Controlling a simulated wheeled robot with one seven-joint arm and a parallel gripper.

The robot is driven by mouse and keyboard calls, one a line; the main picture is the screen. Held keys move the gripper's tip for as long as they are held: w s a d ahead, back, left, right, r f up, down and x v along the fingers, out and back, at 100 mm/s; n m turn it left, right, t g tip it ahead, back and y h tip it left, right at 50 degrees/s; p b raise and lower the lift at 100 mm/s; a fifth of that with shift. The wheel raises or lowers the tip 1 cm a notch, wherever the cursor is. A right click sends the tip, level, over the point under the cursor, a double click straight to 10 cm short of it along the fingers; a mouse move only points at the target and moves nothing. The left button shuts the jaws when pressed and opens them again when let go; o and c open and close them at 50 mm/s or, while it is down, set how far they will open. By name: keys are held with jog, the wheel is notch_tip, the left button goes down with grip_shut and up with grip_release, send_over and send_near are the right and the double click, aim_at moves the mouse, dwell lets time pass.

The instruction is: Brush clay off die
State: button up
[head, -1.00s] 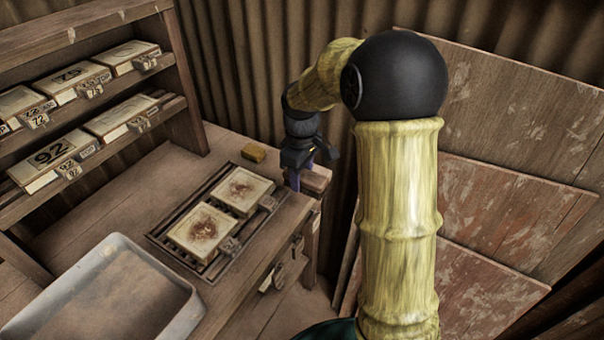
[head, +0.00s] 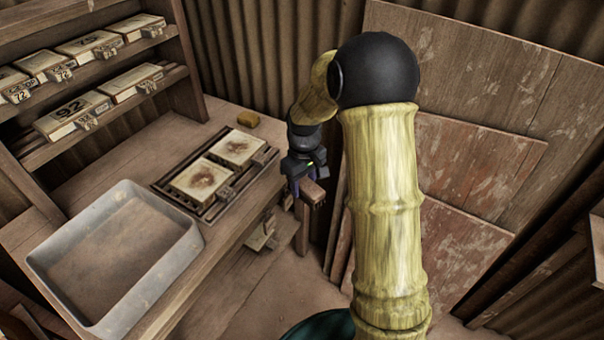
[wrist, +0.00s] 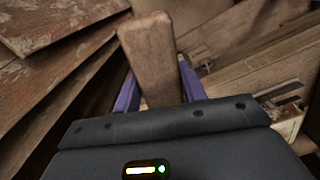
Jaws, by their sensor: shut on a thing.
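My gripper (head: 303,182) is shut on a brown wooden brush (head: 313,193), held beside the right end of the bench. In the wrist view the brush's block (wrist: 152,58) shows between the purple fingers. Two pale square dies lie side by side on a dark slatted rack (head: 164,188) on the bench. The near die (head: 190,188) and the far die (head: 238,143) both carry reddish-brown clay stains on top. The brush is apart from both dies, to their right.
A grey metal tray (head: 185,247) stands on the bench at the left front. Shelves (head: 125,155) with numbered dies stand at the left. Wooden boards (head: 500,105) lean on the corrugated wall at the right.

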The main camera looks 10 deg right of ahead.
notch_tip(320, 180, down, 11)
jog(key=s+m, duration=0.1)
jog(key=m, duration=0.4)
jog(key=shift+s+d, duration=0.15)
jog(key=shift+s, duration=0.05)
